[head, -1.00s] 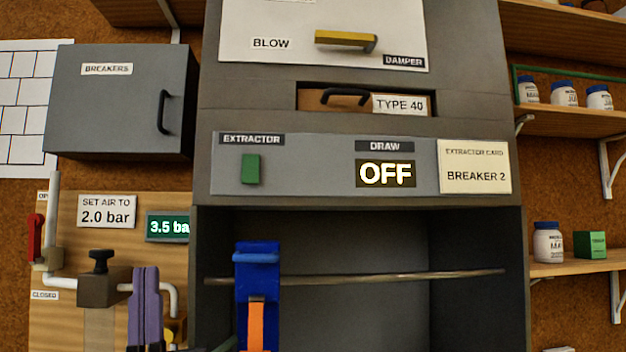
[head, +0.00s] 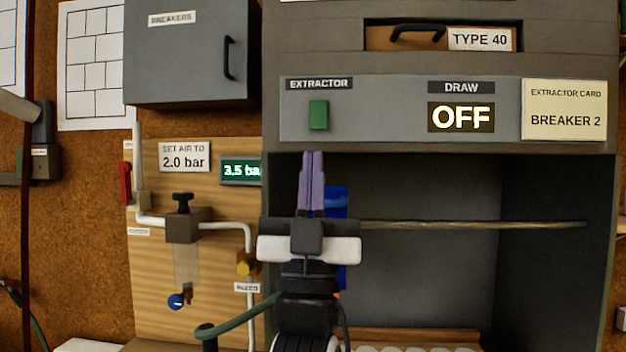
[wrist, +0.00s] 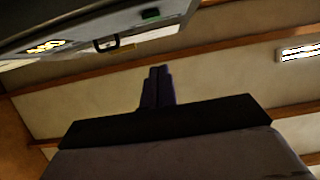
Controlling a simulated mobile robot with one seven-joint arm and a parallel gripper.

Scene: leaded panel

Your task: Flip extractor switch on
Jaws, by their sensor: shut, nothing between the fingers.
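The extractor switch is a green rocker (head: 318,115) under the EXTRACTOR label on the grey panel (head: 382,110). The DRAW display (head: 461,117) beside it reads OFF. My gripper (head: 312,154) points up with its purple fingers together and empty, just below the panel and almost directly under the switch in the head view. In the wrist view the fingers (wrist: 157,72) are also closed, and the green switch (wrist: 150,14) shows above them, apart from the tips. How far the fingers stand in front of the panel is hard to tell.
A card (head: 564,110) reads BREAKER 2. The closed BREAKERS box (head: 187,60) hangs at upper left. Left of the hood are a red valve lever (head: 125,182), piping and a 3.5 bar display (head: 240,171). A blue object (head: 337,195) and a horizontal rod (head: 470,225) are behind my gripper.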

